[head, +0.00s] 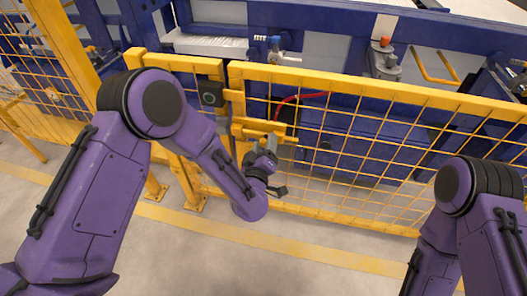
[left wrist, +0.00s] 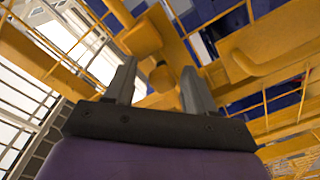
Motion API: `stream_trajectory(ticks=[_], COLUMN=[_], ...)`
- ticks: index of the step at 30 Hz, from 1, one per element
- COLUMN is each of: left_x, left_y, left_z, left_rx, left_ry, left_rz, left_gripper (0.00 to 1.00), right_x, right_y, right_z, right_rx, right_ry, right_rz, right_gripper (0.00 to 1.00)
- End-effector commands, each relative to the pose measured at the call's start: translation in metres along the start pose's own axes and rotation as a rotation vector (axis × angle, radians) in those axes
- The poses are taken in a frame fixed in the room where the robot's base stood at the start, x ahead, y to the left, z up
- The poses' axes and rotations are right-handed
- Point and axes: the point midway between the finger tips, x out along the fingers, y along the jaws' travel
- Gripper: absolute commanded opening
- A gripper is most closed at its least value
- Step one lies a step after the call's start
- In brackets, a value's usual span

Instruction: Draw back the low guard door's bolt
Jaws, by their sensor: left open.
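The low guard door (head: 375,87) has a yellow frame with wire mesh and stands against the post beside it. Its yellow bolt (head: 260,129) sits near the top of the door's left edge, partly hidden behind my left gripper (head: 268,170). In the left wrist view, my left gripper (left wrist: 160,72) has two grey fingers spread apart. A round yellow knob (left wrist: 162,78), apparently the bolt's handle, shows between the fingertips. I cannot tell whether either finger touches it. My right gripper is out of view; only my right arm's links show at the right.
Blue machinery (head: 350,140) lies behind the mesh. The grey floor (head: 200,258) in front is clear, with a yellow stripe.

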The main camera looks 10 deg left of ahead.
Motion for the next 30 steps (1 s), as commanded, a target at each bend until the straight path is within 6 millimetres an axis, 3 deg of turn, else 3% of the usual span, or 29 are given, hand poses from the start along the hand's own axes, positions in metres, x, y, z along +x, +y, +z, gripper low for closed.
stream_trajectory(ticks=[9,13,30], left_x=[-0.072,-0.09,-0.096], left_y=[0.002,0.002,0.002], left_z=[0.002,0.003,0.002], left_rx=[0.005,0.003,0.0], left_ry=[-0.008,-0.007,-0.006], left_rz=[0.005,0.005,0.004], left_gripper=[0.55,0.55,0.55], right_x=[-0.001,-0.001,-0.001], right_y=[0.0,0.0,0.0], right_z=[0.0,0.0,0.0], right_rx=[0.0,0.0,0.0], right_ry=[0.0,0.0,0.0], right_rz=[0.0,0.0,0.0], right_gripper=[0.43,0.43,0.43])
